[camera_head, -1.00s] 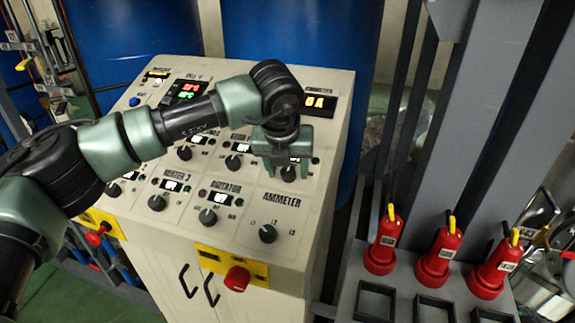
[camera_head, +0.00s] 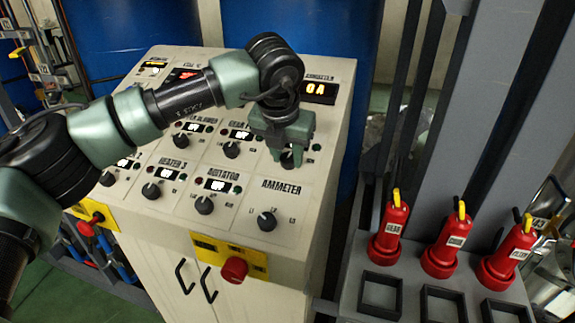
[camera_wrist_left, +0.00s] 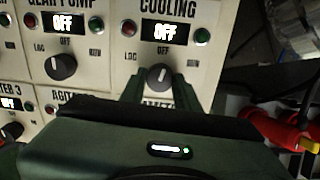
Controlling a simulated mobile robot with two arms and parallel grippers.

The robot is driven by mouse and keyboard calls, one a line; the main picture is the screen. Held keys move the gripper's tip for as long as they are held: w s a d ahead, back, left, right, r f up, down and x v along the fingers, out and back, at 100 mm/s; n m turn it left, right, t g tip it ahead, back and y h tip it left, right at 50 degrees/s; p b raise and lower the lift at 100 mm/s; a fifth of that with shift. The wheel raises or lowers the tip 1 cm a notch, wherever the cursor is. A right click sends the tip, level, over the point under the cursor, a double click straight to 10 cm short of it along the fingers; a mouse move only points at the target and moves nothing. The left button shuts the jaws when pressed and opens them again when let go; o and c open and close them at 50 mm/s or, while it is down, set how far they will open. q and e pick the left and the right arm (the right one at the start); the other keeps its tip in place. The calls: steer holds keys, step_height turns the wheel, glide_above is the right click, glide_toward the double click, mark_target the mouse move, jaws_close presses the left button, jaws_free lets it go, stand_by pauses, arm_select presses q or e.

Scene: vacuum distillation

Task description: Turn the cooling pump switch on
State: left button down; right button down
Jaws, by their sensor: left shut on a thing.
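The cooling pump switch is a dark round knob (camera_wrist_left: 159,76) under the "COOLING" label in the left wrist view. Its pale mark points up towards OFF, and the small display (camera_wrist_left: 165,31) above it reads OFF. In the head view the knob (camera_head: 289,161) shows partly beneath my left gripper. My left gripper (camera_head: 287,158) reaches down over the panel, with one finger on each side of the knob, shut on it. In the left wrist view its fingers (camera_wrist_left: 159,92) flank the knob. My right gripper is not in view.
The cream control panel (camera_head: 225,245) carries several similar knobs, including the gear pump knob (camera_wrist_left: 62,67) beside this one and the ammeter knob (camera_head: 267,221). A red stop button (camera_head: 234,270) is on the front. Blue drums (camera_head: 300,30) stand behind.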

arm_select(q)
steer(key=m+b, duration=0.3)
steer(key=shift+f+m, duration=0.15)
steer(key=shift+m, duration=0.25)
steer(key=shift+m+b, duration=0.65)
steer(key=shift+m, duration=0.55)
steer(key=shift+m+b, duration=0.4)
steer(key=shift+m, duration=0.9)
steer(key=shift+r+m, duration=0.2)
steer(key=shift+m, duration=0.1)
steer(key=c, duration=1)
jaws_free()
steer(key=shift+c, duration=0.2)
